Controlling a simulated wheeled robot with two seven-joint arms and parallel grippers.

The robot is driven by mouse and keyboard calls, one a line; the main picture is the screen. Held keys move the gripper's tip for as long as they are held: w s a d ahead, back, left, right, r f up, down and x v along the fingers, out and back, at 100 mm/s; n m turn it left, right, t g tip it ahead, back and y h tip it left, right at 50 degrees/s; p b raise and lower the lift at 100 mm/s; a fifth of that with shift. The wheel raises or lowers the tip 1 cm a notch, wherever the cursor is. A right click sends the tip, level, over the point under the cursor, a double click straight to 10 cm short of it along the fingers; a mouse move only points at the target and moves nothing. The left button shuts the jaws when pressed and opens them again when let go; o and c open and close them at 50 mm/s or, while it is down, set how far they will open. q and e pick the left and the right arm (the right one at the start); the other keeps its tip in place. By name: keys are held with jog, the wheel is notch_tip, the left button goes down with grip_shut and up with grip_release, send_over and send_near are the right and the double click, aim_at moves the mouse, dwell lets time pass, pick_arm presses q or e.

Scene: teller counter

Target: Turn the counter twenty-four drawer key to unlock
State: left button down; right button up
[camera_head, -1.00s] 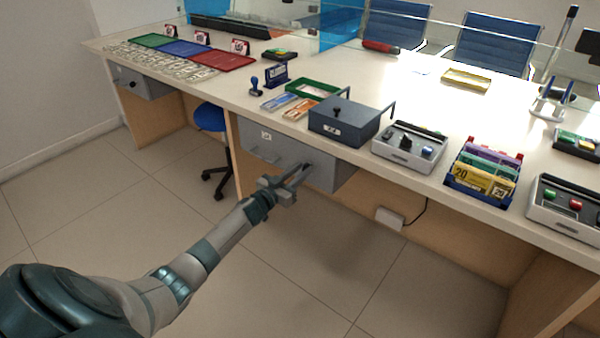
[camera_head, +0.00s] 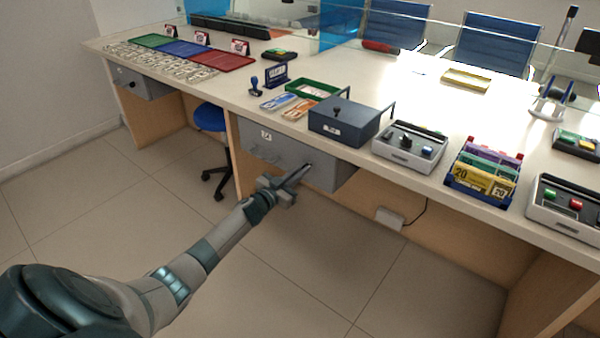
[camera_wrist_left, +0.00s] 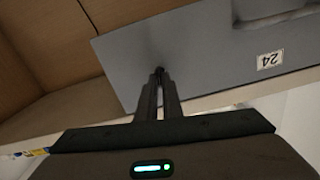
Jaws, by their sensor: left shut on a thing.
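The grey drawer (camera_head: 325,172) labelled 24 hangs under the counter top; its face also fills much of the left wrist view (camera_wrist_left: 215,60). The label (camera_wrist_left: 270,60) and part of the drawer handle (camera_wrist_left: 268,14) show there. My left gripper (camera_head: 303,168) reaches the drawer front, its two fingers (camera_wrist_left: 158,80) close together on the small dark key (camera_wrist_left: 159,69) at the lock. The key is mostly hidden between the fingertips, so its turn angle cannot be told. My right gripper is not in view.
A dark blue cash box (camera_head: 345,120) stands on the counter (camera_head: 235,95) above the drawer. A grey device (camera_head: 408,148) and a banknote rack (camera_head: 482,175) stand to its right. A blue stool (camera_head: 210,118) is at the left under the counter. The floor in front is clear.

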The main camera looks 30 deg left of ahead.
pick_arm(q)
jog(key=m+b, duration=0.2)
jog(key=m, duration=0.6)
jog(key=m+b, duration=0.2)
jog(key=m, duration=0.6)
jog(key=shift+d+f, duration=0.15)
jog(key=shift+f, duration=0.05)
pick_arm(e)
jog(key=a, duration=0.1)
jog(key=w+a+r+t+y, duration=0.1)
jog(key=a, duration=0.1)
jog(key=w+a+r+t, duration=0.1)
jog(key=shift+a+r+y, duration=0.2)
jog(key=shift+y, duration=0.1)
pick_arm(q)
jog(key=shift+m, duration=0.3)
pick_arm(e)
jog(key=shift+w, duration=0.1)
pick_arm(q)
jog(key=c, duration=1.9)
grip_release()
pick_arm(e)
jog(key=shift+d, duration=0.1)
